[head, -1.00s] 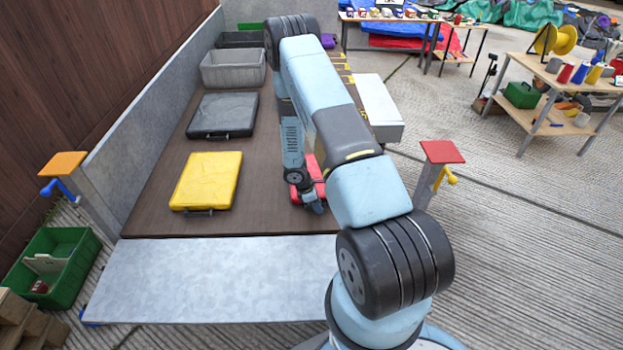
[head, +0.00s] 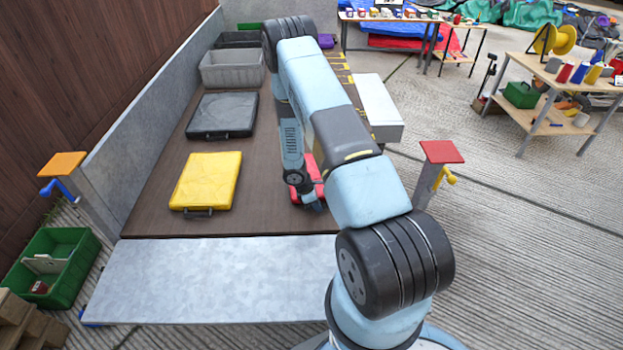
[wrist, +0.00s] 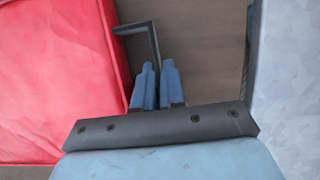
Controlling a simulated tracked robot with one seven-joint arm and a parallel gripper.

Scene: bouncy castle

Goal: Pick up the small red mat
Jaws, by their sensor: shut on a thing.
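The small red mat (head: 318,186) lies on the brown deck, mostly hidden behind my arm in the head view. In the wrist view the red mat (wrist: 60,75) fills the left side, with a dark handle (wrist: 152,38) sticking out from its edge. My gripper (head: 313,207) is at the near end of the mat. In the wrist view my gripper (wrist: 157,68) has its two blue fingers close together, shut on the end of the handle. Whether the mat is lifted off the deck cannot be told.
A yellow mat (head: 206,181) and a black mat (head: 223,115) lie to the left on the deck. A grey bin (head: 232,69) stands behind them. A grey wall bounds the left, and a red-topped post (head: 442,152) stands right. A pale ramp (head: 210,280) lies in front.

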